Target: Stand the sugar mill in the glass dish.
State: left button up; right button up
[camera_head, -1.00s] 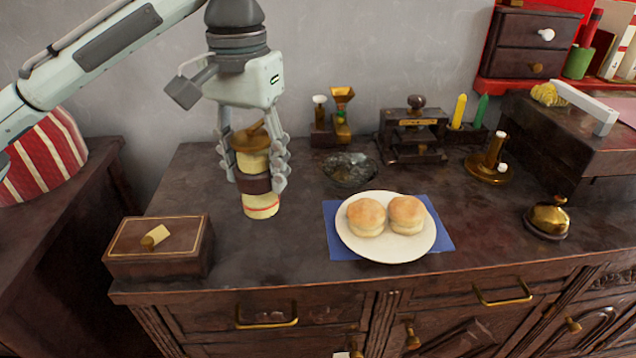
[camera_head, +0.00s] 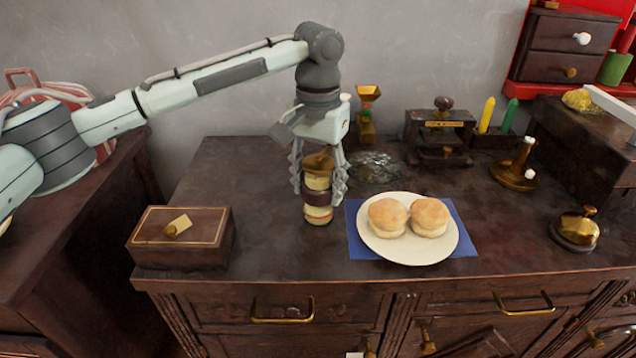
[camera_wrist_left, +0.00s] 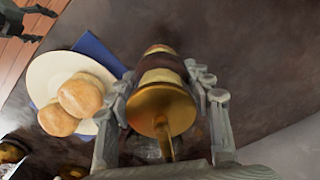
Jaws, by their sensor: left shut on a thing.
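The sugar mill (camera_head: 318,196) is a cream cylinder with a dark band and a brass top with a crank. My left gripper (camera_head: 319,188) is shut on it, with one finger on each side, and holds it upright. It also shows in the left wrist view (camera_wrist_left: 160,100), brass top nearest. Whether its base touches the counter I cannot tell. The glass dish (camera_head: 375,168) is behind the plate, to the right of the mill and farther back. A dark two-pronged shape at the wrist view's upper left looks like my right gripper (camera_wrist_left: 42,24), open and empty.
A plate (camera_head: 408,256) with two buns on a blue napkin (camera_head: 356,244) is right of the mill. A brown box (camera_head: 181,245) is at the front left. A brass grinder (camera_head: 366,115) and a dark press (camera_head: 438,132) stand behind the dish. The counter's left middle is clear.

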pick_arm(q)
jog(key=o, duration=1.5)
